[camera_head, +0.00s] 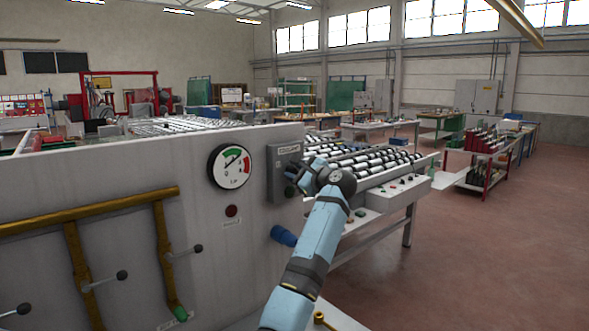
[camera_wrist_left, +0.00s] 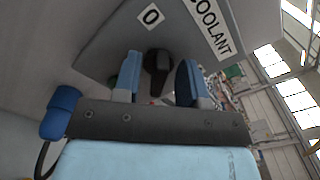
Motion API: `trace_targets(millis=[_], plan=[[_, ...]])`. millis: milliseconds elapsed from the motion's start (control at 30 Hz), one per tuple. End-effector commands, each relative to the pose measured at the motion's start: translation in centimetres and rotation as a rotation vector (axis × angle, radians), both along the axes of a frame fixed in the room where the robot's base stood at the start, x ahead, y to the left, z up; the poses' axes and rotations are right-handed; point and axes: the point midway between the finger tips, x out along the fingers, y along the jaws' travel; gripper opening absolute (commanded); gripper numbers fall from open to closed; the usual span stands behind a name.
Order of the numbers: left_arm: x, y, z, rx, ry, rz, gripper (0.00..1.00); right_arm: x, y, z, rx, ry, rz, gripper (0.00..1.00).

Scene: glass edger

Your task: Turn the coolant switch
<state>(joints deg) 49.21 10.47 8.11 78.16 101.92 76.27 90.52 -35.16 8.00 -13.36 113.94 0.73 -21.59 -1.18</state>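The coolant switch is a grey box (camera_head: 279,178) on the right end of the light grey machine panel, with a label at its top. In the left wrist view its plate shows a "0" mark and a "COOLANT" label, both tilted, and a dark knob (camera_wrist_left: 157,63). My left gripper (camera_wrist_left: 158,85) is open, with one finger on each side of the knob in that view. Gaps show between fingers and knob; I cannot tell how deep the knob sits between them. In the head view my left gripper (camera_head: 294,174) is in front of the box and hides its right part. My right gripper is not in view.
Left of the box are a round gauge (camera_head: 231,167) and a dark red lamp (camera_head: 232,211). A blue socket (camera_head: 283,236) sticks out below the box. Yellow pipes (camera_head: 90,210) with levers run along the left. A roller table (camera_head: 375,164) stands behind my gripper; floor is open at right.

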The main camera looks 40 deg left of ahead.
Motion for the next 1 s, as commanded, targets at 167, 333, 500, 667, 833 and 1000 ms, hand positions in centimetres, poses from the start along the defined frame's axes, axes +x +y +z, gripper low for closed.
trace_targets(millis=[167, 333, 500, 667, 833, 1000], plan=[[0.05, 0.74, 0.00, 0.001, 0.001, 0.000, 0.38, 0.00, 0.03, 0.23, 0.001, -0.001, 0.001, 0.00], [0.05, 0.74, -0.04, 0.001, 0.001, 0.000, 0.38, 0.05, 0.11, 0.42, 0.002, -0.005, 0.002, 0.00], [0.05, 0.73, -0.03, 0.001, 0.001, 0.000, 0.11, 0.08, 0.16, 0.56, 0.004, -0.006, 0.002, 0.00], [0.05, 0.73, -0.03, 0.001, 0.001, 0.001, 0.00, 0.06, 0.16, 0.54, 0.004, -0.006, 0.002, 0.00], [0.06, 0.72, -0.06, 0.001, 0.012, 0.000, 0.00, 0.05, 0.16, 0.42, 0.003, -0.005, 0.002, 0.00], [0.10, 0.65, -0.15, 0.003, 0.063, -0.001, 0.00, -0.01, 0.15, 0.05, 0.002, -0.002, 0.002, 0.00]])
